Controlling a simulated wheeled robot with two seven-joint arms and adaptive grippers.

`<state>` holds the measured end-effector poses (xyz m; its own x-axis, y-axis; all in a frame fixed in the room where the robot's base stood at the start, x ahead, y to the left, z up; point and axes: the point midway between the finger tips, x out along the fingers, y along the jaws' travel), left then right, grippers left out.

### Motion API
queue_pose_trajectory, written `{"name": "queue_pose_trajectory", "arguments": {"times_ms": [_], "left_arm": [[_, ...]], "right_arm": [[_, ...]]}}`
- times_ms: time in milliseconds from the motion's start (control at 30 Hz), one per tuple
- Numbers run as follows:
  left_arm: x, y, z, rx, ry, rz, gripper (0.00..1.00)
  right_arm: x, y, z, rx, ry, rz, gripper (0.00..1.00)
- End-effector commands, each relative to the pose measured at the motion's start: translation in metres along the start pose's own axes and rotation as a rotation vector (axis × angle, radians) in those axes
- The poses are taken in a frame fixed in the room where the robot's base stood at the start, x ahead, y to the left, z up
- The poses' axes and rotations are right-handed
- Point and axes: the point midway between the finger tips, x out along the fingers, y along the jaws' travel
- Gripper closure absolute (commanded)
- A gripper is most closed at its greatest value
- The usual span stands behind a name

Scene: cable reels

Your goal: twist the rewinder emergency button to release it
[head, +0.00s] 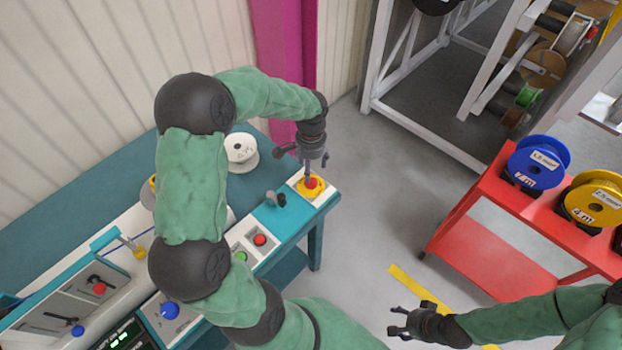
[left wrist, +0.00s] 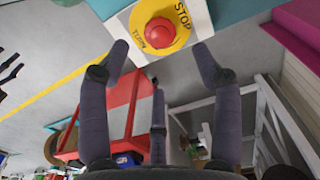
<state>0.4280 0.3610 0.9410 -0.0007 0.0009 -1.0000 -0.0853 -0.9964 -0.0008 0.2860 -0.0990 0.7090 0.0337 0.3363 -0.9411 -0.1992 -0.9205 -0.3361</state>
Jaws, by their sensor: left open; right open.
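The emergency button is a red mushroom knob (head: 312,183) on a yellow disc at the far right end of the teal bench. In the left wrist view the red knob (left wrist: 161,32) sits at the top centre, on a yellow disc (left wrist: 180,47) lettered STOP. My left gripper (head: 307,165) is open just above the button, pointing down at it. Its fingers (left wrist: 160,65) show spread below and beside the knob in the left wrist view, with a gap to it. My right gripper (head: 398,322) is open and empty over the floor at the lower right.
A white spool (head: 240,150) stands on the teal bench behind my left arm. A black switch (head: 276,199) and a red push button (head: 260,240) lie left of the emergency button. A red cart (head: 500,240) carries a blue reel (head: 537,162) and a yellow reel (head: 594,199).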

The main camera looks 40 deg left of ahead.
Motion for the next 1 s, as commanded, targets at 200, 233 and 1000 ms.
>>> {"name": "queue_pose_trajectory", "arguments": {"times_ms": [200, 233, 1000], "left_arm": [[0.043, 0.000, 0.001, -0.001, -0.003, 0.002, 0.35], [0.047, 0.000, 0.001, 0.000, -0.003, 0.002, 0.35], [0.073, 0.000, 0.000, 0.000, 0.001, 0.000, 0.80]], "right_arm": [[0.012, 0.004, -0.001, 0.000, 0.000, 0.000, 0.37], [0.013, 0.004, -0.001, 0.000, 0.000, 0.000, 0.37], [0.018, 0.006, -0.001, 0.000, 0.000, 0.000, 0.37]]}}
